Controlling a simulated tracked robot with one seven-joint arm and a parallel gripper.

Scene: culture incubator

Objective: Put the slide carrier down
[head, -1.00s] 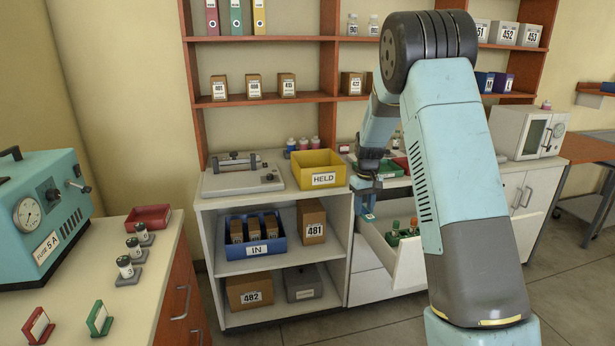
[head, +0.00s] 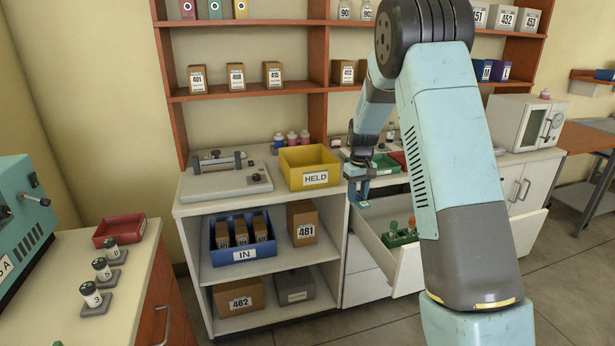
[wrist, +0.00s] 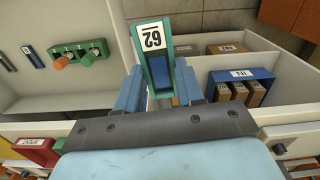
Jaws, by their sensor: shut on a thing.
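The slide carrier (wrist: 156,52) is a green frame with a white label reading 62, upright in the wrist view between blue fingertips. My gripper (wrist: 160,88) is shut on it. In the head view my gripper (head: 360,187) hangs at the left part of the open white drawer (head: 408,262), right of the yellow HELD bin (head: 316,180).
A green rack (head: 400,238) with orange and green caps stands in the drawer. The blue IN bin (head: 243,254) and box 481 (head: 303,222) sit on the shelf at left. A grey press-like device (head: 226,182) is on the countertop. A red tray (head: 118,229) lies on the left bench.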

